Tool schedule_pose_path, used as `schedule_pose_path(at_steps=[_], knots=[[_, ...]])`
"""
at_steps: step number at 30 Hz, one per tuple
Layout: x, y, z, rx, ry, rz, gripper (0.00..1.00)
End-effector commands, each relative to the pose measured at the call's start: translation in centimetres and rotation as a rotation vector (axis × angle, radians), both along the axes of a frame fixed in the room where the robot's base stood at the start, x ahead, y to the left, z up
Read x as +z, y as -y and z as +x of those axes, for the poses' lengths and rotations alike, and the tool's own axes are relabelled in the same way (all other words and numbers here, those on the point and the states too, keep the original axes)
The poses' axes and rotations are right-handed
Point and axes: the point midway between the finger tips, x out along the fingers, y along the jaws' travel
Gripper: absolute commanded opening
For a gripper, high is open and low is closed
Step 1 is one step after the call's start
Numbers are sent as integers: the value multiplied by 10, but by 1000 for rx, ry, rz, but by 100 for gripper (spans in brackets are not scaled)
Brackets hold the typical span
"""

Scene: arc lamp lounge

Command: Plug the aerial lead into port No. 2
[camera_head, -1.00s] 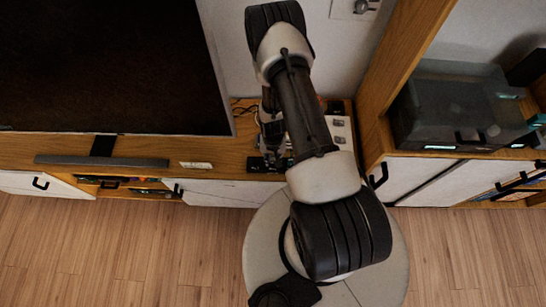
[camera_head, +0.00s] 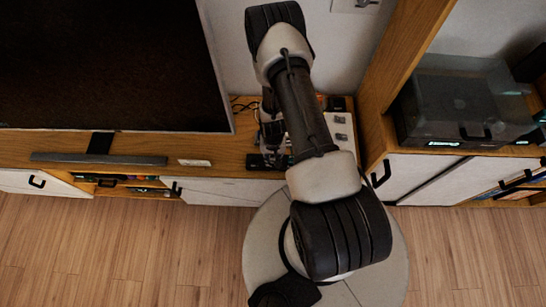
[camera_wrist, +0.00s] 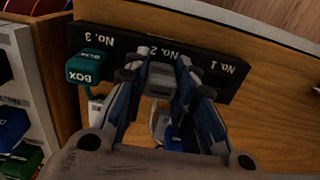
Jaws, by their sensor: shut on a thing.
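The black port block (camera_wrist: 135,42) crosses the upper wrist view, its labels No. 3, No. 2 and No. 1 upside down from left to right. My gripper (camera_wrist: 163,82) is shut on a grey plug (camera_wrist: 160,76), in front of the block at the No. 2 label. Whether the plug is seated in the port is hidden. A pale lead and a blue piece (camera_wrist: 168,134) show between the fingers below it. A green plug marked BOX (camera_wrist: 90,67) sits at No. 3. In the head view the block (camera_head: 258,162) is small and partly behind my arm.
The block lies on a wooden cabinet top (camera_head: 225,150), with a TV (camera_head: 110,70) at left. A pale panel with several small items (camera_head: 341,128) stands right of my arm. In the wrist view, a bin with coloured items (camera_wrist: 14,125) is close at left.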

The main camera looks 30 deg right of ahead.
Motion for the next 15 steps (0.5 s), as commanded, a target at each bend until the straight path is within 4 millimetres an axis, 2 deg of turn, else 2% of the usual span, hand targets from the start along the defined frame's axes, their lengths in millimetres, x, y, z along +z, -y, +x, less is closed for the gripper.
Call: schedule_pose_path(at_steps=[11, 15], knots=[[0, 0, 0, 0, 0, 0, 48], [0, 0, 0, 0, 0, 0, 48]])
